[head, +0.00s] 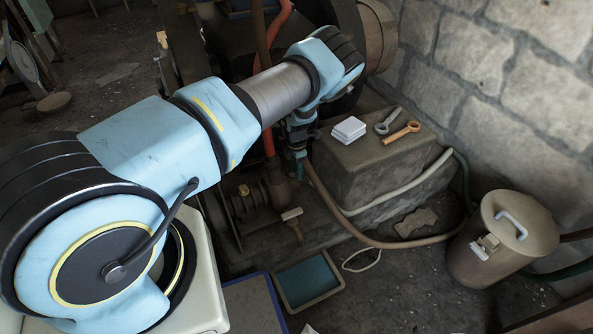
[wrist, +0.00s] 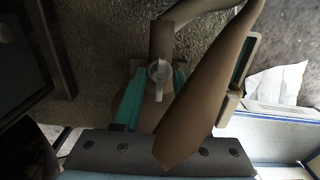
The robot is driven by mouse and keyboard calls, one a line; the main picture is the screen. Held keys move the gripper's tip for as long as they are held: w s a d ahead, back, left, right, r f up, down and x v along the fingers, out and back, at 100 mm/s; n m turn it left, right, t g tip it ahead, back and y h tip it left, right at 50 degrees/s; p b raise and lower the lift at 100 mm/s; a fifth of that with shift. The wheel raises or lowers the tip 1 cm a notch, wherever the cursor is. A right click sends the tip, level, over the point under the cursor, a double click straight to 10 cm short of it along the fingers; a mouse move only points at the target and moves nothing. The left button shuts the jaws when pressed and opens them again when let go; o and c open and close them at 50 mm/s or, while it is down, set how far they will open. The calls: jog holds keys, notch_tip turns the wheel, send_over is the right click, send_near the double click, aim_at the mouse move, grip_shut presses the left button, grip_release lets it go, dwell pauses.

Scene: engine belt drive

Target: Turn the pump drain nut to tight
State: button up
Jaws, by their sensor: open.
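In the wrist view, a small light grey nut with a wing-like handle (wrist: 158,74) stands on a brown fitting. My gripper (wrist: 157,92) is open, with its teal fingers on either side of this part; I cannot tell whether they touch it. A wide brown hose or pipe (wrist: 212,75) crosses in front and hides part of the right finger. In the head view, my gripper (head: 298,153) points down beside the stone block, close to the pump (head: 252,196). The nut cannot be made out there.
A stone block (head: 350,180) carries a white stack (head: 349,129), a grey wrench (head: 388,121) and an orange wrench (head: 401,132). A teal-bottomed tray (head: 309,281) lies on the floor. A brown canister (head: 503,237) stands right, with hoses across the floor between.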

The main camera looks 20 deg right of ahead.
notch_tip(320, 180, up, 11)
jog(key=shift+f, duration=0.15)
dwell(0.8)
jog(key=w+a+r+n+t+h+p, duration=0.2)
jog(key=w+r+n, duration=0.3)
jog(key=r+n, duration=0.25)
jog(key=w+a+r+n+t+h+p, duration=0.1)
jog(key=w+a+r+n+p, duration=0.2)
jog(key=r+n, duration=0.45)
jog(key=w+a+r+n+t+y+p, duration=0.1)
jog(key=w+a+r+n+t, duration=0.2)
jog(key=a+r+n, duration=0.95)
jog(key=s+a+r+n+g+y+p, duration=0.1)
jog(key=s+a+r+n+y+p, duration=0.15)
jog(key=s+a+r+n, duration=0.65)
jog(key=s+a+r+n+g+p, duration=0.1)
jog(key=s+a+r+n, duration=0.2)
jog(key=s+n, duration=0.4)
jog(key=s+a+r+n+g+p, duration=0.2)
jog(key=s+r+n, duration=0.3)
jog(key=s+n, duration=0.3)
jog(key=shift+s+a+r+h, duration=0.4)
jog(key=shift+s+a, duration=0.25)
jog(key=shift+a, duration=0.2)
